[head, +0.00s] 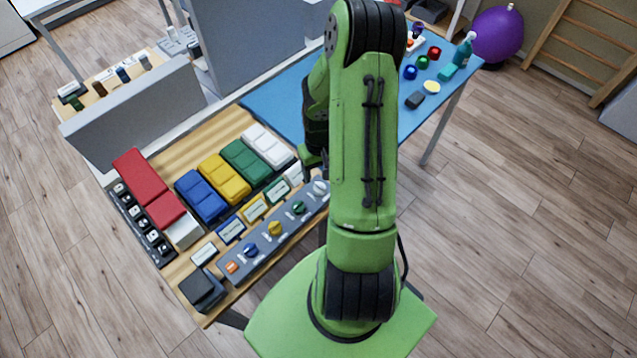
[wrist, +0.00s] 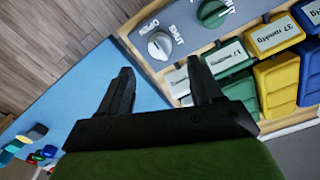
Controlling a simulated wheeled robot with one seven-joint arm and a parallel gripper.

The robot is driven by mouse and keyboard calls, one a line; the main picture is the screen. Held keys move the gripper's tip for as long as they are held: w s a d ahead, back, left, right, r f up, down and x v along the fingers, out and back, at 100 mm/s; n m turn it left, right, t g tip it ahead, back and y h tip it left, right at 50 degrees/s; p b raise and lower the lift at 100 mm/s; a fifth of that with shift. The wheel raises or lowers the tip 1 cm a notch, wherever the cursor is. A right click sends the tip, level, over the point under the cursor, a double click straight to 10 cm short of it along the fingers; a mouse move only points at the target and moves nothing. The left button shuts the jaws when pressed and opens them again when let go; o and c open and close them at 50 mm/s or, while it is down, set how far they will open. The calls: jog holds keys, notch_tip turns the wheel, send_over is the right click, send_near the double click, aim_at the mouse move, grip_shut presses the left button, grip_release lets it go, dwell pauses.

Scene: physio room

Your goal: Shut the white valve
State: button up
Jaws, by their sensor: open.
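The white valve (head: 320,187) is the round knob at the right end of a grey valve panel (head: 262,256) on the wooden table. In the wrist view the white valve (wrist: 160,45) sits just beyond my fingertips, roughly between them, with "OPEN" printed beside it. The direction of its pointer is hard to read. My gripper (wrist: 161,72) is open and empty, and looks apart from the knob. In the head view my gripper (head: 314,160) is near the panel's right end, mostly hidden by my arm.
A blue table surface (wrist: 70,95) stands beside the panel.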

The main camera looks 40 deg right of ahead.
aim_at(319, 185)
notch_tip(319, 185, down, 7)
jog(key=shift+f, duration=0.1)
jog(key=shift+c, duration=0.3)
jog(key=c, duration=1)
